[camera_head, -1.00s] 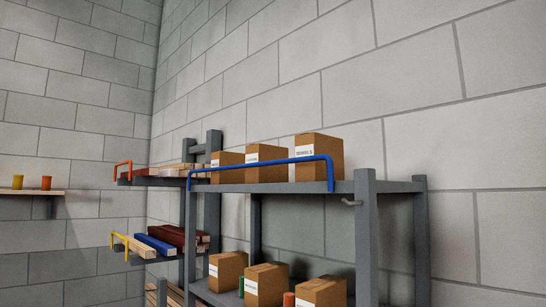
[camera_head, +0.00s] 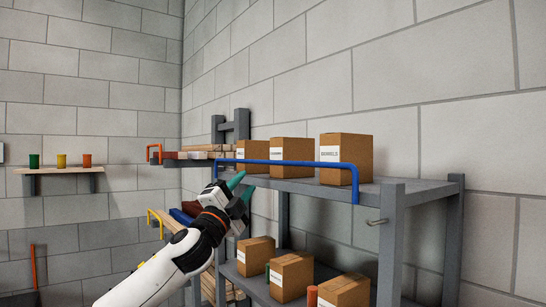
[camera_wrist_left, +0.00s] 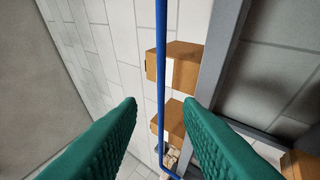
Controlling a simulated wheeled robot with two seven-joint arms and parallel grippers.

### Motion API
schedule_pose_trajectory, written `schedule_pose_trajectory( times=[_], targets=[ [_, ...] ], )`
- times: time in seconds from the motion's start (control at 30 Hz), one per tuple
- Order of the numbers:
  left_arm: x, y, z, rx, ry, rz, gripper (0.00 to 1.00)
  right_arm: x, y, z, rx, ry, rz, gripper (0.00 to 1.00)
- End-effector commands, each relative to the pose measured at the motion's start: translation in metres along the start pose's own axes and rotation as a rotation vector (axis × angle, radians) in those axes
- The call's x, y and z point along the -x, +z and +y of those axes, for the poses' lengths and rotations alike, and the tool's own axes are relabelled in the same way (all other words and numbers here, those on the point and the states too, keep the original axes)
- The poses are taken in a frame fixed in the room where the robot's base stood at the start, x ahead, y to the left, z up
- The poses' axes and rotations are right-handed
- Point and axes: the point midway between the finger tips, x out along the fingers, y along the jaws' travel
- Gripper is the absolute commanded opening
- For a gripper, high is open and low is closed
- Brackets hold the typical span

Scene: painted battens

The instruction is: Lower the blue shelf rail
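The blue shelf rail (camera_head: 300,163) is a thin bar with bent ends along the front of the upper shelf (camera_head: 300,187). It stands raised above the shelf edge, across the front of the cardboard boxes. My left gripper (camera_head: 241,188) is at the rail's left part, just below and in front of it. Its teal fingers are open and empty. In the left wrist view, the rail (camera_wrist_left: 162,80) runs upright through the gap between the open fingers (camera_wrist_left: 160,103), beyond their tips and apart from them. My right gripper is out of view.
Three boxes (camera_head: 346,159) stand on the upper shelf behind the rail, and more boxes (camera_head: 291,275) stand below. A metal hook (camera_head: 377,221) sticks out near the right post. Racks with an orange rail (camera_head: 154,150) and a yellow rail (camera_head: 155,218) are at left.

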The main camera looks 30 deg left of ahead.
Motion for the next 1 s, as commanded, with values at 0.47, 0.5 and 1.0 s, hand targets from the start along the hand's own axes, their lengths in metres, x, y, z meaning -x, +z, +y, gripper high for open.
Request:
schedule_pose_trajectory(
  times=[0.47, 0.5, 1.0],
  targets=[
    [-0.092, 0.002, 0.003, 0.004, 0.000, 0.000, 0.32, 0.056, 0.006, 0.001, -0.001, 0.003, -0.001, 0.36],
    [-0.096, 0.001, 0.002, 0.003, -0.001, 0.002, 0.32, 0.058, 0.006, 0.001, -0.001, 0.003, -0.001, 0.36],
    [-0.108, 0.000, -0.002, 0.001, -0.002, -0.001, 0.29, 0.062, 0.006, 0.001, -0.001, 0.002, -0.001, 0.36]
  ],
)
